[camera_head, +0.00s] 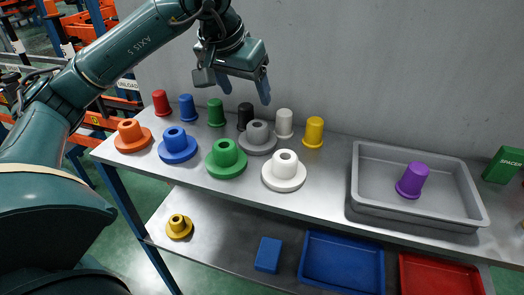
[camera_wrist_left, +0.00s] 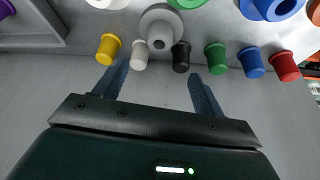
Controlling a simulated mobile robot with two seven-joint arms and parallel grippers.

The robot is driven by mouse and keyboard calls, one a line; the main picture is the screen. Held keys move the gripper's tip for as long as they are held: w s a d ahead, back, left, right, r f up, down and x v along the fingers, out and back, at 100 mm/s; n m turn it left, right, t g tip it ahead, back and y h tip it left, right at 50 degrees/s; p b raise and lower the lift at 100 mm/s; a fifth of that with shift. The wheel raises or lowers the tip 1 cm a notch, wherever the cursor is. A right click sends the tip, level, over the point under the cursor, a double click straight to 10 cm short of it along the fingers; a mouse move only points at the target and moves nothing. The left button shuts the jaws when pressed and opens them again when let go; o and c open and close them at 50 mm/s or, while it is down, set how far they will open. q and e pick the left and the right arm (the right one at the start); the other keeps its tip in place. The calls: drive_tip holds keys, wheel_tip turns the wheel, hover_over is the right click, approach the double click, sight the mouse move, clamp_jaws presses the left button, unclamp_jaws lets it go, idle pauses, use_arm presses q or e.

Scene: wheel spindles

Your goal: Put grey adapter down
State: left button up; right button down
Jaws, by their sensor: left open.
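The grey adapter (camera_head: 258,139), a flanged piece with a hollow hub, stands upright on the top shelf between the green and white flanged adapters, in front of the black spindle (camera_head: 245,115). In the left wrist view, the grey adapter (camera_wrist_left: 160,27) is at the top centre, beyond my fingertips. My left gripper (camera_head: 244,92) is open and empty, above the back of the shelf and apart from the adapter. Its two fingers also show in the left wrist view (camera_wrist_left: 156,76). My right gripper is not in view.
Orange (camera_head: 132,136), blue (camera_head: 177,146), green (camera_head: 225,159) and white (camera_head: 284,171) flanged adapters stand in front of a row of coloured spindles. A grey tray (camera_head: 358,180) holds a purple piece (camera_head: 412,180). A wall is close behind. A yellow adapter (camera_head: 179,226) is on the lower shelf.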

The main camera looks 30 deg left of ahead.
use_arm(q)
hover_over(258, 126)
drive_tip(key=s, duration=0.3)
wheel_tip(258, 126, down, 6)
drive_tip(key=shift+w+d+f+b, duration=0.1)
drive_tip(key=shift+f+b, duration=0.1)
drive_tip(key=shift+b, duration=0.1)
drive_tip(key=shift+s+d+x, duration=0.1)
drive_tip(key=shift+s+x, duration=0.05)
drive_tip(key=shift+x, duration=1.2)
drive_tip(key=shift+s+d+x, duration=0.1)
drive_tip(key=shift+d+x, duration=0.05)
drive_tip(key=shift+x, duration=1.2)
drive_tip(key=shift+f, duration=0.15)
drive_tip(key=c, duration=1.2)
wheel_tip(258, 126, up, 10)
drive_tip(key=shift+s+r+p, duration=0.1)
drive_tip(key=shift+p, duration=0.3)
